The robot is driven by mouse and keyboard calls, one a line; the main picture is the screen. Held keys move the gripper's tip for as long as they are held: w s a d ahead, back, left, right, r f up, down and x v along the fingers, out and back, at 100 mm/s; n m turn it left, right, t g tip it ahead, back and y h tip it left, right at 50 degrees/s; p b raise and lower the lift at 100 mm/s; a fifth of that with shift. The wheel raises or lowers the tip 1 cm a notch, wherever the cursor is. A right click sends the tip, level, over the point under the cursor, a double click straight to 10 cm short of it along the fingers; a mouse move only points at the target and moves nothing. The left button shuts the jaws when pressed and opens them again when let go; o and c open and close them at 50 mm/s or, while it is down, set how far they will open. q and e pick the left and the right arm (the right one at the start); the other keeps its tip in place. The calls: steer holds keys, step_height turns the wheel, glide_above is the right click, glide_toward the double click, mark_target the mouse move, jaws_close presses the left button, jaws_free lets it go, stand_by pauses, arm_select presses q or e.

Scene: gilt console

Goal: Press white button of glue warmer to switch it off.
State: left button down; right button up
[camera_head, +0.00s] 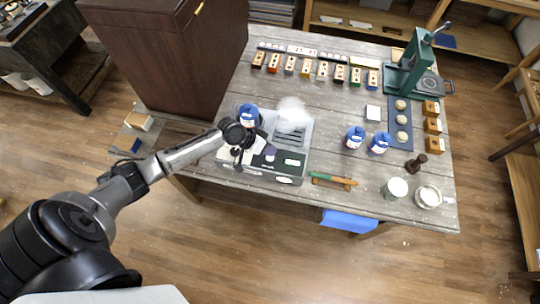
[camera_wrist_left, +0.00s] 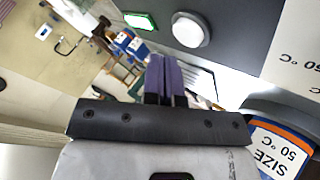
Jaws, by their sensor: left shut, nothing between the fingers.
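The glue warmer (camera_head: 243,171) is a grey box near the table's front left edge, with white vapour above it. In the left wrist view its dark panel (camera_wrist_left: 240,28) carries a round white button (camera_wrist_left: 191,30) beside a lit green display (camera_wrist_left: 140,20). In the wrist view the fingertips (camera_wrist_left: 165,62) appear just beside the button; I see no clear contact.
A blue bottle (camera_head: 248,116) stands at the warmer's left. Two blue bottles (camera_head: 355,137) (camera_head: 379,143) stand to the right. A green-handled tool (camera_head: 332,180) lies right of the warmer. A dark brown cabinet (camera_head: 170,55) rises behind my left arm. A green press (camera_head: 410,70) stands at the far right.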

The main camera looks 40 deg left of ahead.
arm_select(q)
steer(key=shift+f, duration=0.1)
stand_by(0.6)
steer(key=shift+f, duration=0.15)
steer(key=shift+f+b, duration=0.2)
steer(key=shift+b, duration=0.1)
steer(key=shift+f, duration=0.1)
stand_by(0.3)
steer(key=shift+f+b, duration=0.3)
steer(key=shift+f, duration=0.05)
steer(key=shift+r, duration=0.2)
stand_by(0.3)
steer(key=shift+r+p, duration=0.75)
steer(key=shift+p, duration=0.1)
